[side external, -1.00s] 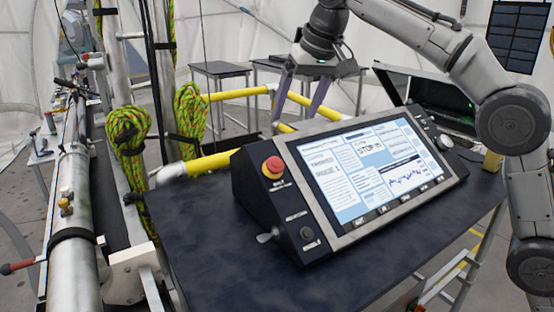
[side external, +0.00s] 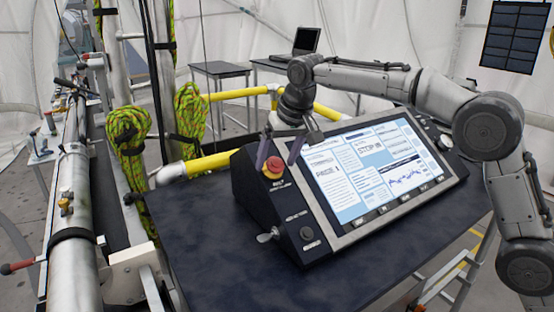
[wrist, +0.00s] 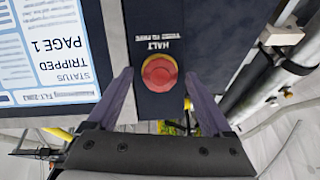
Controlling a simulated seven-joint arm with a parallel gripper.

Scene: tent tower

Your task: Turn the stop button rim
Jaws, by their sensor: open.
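The stop button (side external: 273,167) is a red mushroom knob on a yellow base, at the upper left of the dark console (side external: 262,211). In the wrist view my gripper (wrist: 157,78) looks empty. Whether a finger touches the rim cannot be told.
The console's lit screen (side external: 370,170) is right of the button and shows STATUS TRIPPED in the wrist view. A small key or lever (side external: 268,236) sticks out lower on the console. Yellow pipes (side external: 210,161) and coiled green rope (side external: 128,135) stand behind and left.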

